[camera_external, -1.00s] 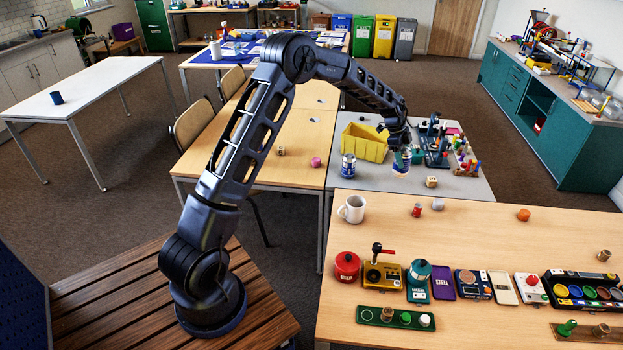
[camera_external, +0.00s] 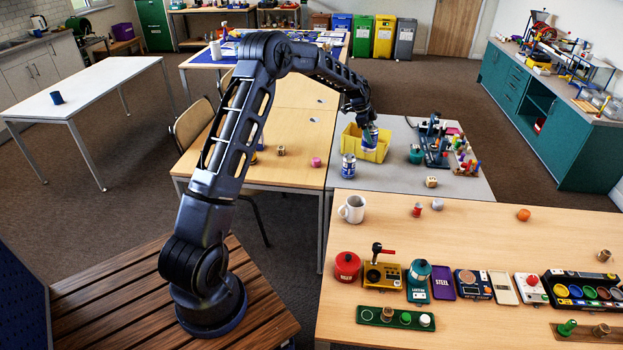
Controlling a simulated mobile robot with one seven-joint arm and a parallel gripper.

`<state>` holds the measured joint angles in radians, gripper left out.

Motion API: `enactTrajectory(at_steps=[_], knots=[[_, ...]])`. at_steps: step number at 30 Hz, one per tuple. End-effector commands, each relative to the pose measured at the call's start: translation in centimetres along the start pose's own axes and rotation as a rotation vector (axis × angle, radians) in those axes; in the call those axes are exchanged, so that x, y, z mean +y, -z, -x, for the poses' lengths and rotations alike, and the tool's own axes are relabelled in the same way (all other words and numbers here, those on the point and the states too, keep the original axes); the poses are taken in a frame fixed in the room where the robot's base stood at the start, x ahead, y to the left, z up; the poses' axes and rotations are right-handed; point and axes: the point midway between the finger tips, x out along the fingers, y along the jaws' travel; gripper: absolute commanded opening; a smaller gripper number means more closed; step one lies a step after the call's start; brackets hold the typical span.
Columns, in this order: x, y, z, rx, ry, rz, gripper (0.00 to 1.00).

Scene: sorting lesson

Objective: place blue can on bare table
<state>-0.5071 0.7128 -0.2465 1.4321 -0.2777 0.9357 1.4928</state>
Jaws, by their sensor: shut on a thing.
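My gripper (camera_external: 368,124) is shut on a blue can (camera_external: 370,138) with a pale band and holds it upright in the air. In the picture the can overlaps the yellow bin (camera_external: 351,144); I cannot tell whether it is above the bin or in front of it. A second blue can (camera_external: 348,168) stands on the grey table (camera_external: 396,183), near its left edge.
The wooden table (camera_external: 225,167) left of the grey one holds a wooden block (camera_external: 281,151) and a pink thing (camera_external: 316,162). The near table (camera_external: 480,230) carries a white mug (camera_external: 352,209) and several devices. A chair (camera_external: 192,118) stands between the wooden and white tables.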

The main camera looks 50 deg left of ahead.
Motion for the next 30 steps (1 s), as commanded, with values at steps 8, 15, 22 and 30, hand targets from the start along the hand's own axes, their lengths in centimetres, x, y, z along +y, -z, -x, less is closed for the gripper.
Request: enactTrajectory(at_steps=[8, 15, 22, 30], knots=[[-4.4, -11.0, 4.7, 0.001, 0.062, 0.149, 0.37], [-6.6, -20.6, 8.6, 0.001, 0.113, 0.271, 0.37], [-7.5, -29.9, 12.5, 0.001, 0.161, 0.388, 0.37], [-7.0, -40.8, 17.1, 0.000, 0.217, 0.522, 0.37]])
